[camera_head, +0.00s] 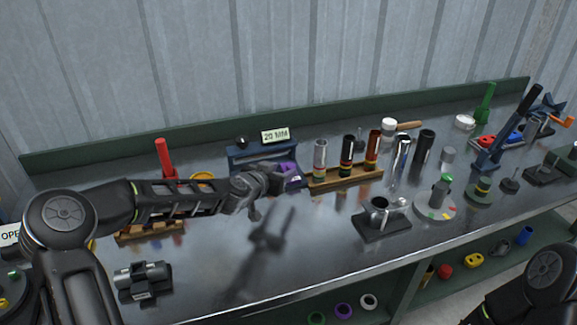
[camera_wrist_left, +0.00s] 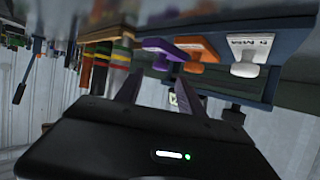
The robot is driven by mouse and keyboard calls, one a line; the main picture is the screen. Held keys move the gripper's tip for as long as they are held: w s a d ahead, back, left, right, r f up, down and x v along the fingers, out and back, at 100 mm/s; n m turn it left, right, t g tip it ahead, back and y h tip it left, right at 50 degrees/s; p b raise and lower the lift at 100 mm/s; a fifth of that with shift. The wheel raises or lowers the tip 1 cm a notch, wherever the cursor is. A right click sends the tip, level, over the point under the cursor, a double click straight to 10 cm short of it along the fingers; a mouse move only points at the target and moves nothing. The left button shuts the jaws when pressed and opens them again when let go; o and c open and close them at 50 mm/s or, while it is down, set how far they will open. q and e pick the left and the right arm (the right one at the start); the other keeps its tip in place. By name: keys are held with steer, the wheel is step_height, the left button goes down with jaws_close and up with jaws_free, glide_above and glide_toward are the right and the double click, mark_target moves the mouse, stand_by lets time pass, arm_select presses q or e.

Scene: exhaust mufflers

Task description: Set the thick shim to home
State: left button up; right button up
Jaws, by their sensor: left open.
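A purple shim (camera_wrist_left: 166,48) sits at a dark blue rack, with an orange shim (camera_wrist_left: 197,50) and a white shim (camera_wrist_left: 247,60) beside it in the left wrist view. The white one carries small lettering that I cannot read. I cannot tell which is the thick shim, nor where home is. My left gripper (camera_wrist_left: 157,84) is open, its fingertips just short of the purple shim, with nothing seen between them. In the head view my left gripper (camera_head: 284,180) is at the front of the blue rack (camera_head: 263,152), hiding much of it; purple (camera_head: 288,167) shows beside it.
A "20 MM" sign (camera_head: 275,136) stands above the rack. A wooden stand (camera_head: 345,179) with several banded cylinders is close on the right. A red upright part (camera_head: 163,158) stands left. A dark fixture (camera_head: 144,280) lies at the front left. The bench's front middle is clear.

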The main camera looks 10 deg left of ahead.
mark_target(290, 166)
arm_select(q)
steer(key=p+x, duration=0.1)
steer(key=x, duration=0.4)
steer(key=shift+w+f, duration=0.1)
steer(key=shift+w, duration=0.05)
steer(key=shift+c, duration=0.6)
jaws_close()
stand_by(0.7)
